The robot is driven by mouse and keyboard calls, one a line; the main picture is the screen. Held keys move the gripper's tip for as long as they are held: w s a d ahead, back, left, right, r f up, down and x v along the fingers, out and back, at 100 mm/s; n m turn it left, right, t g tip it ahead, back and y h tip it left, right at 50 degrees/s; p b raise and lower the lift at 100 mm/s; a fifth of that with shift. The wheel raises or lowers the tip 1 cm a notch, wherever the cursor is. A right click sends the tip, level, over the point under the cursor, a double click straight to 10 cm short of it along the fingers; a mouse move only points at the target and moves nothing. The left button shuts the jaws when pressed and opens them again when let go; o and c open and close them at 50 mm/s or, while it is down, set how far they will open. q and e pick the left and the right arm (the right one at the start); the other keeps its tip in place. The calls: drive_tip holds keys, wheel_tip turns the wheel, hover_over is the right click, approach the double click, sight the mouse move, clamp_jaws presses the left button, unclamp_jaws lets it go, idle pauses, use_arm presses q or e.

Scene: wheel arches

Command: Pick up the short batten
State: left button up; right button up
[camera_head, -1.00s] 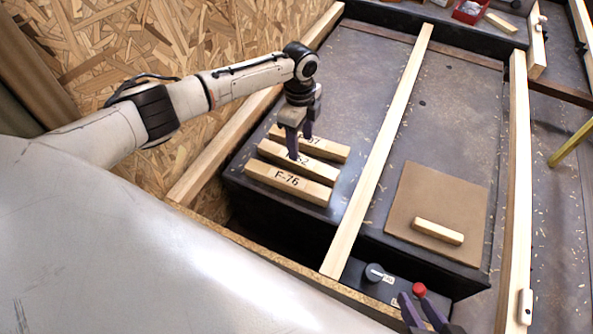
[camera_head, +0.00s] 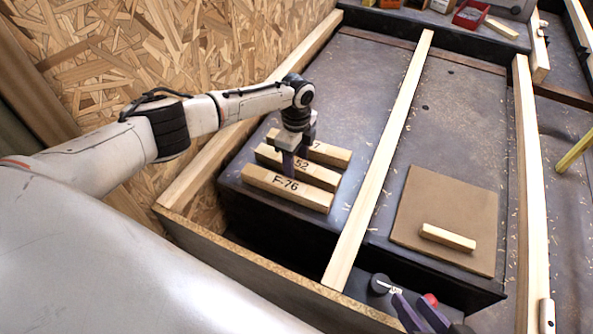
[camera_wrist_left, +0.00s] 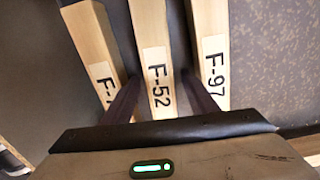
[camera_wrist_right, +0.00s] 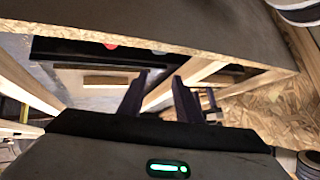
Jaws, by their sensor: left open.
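Three labelled wooden battens lie side by side on the dark bench: F-76 (camera_head: 286,189), F-52 (camera_head: 325,177) and F-97 (camera_head: 335,155). A smaller unlabelled batten (camera_head: 447,237) lies on the brown square board (camera_head: 443,205). My left gripper (camera_head: 289,168) points down over the labelled row, open. In the left wrist view its fingers lie on either side of F-52 (camera_wrist_left: 157,60), with F-76 (camera_wrist_left: 92,45) to the left and F-97 (camera_wrist_left: 211,50) to the right; contact cannot be told. My right gripper (camera_head: 423,316) is at the bench's front edge, its fingers apart and empty.
A long wooden rail (camera_head: 385,150) crosses between the labelled row and the board. Another rail (camera_head: 529,190) runs along the right. A chipboard wall (camera_head: 200,60) stands close on the left. A dark knob (camera_head: 380,284) and a red button (camera_head: 431,299) sit near my right gripper.

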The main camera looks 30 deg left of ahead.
use_arm(q)
drive_tip(key=c, duration=1.3)
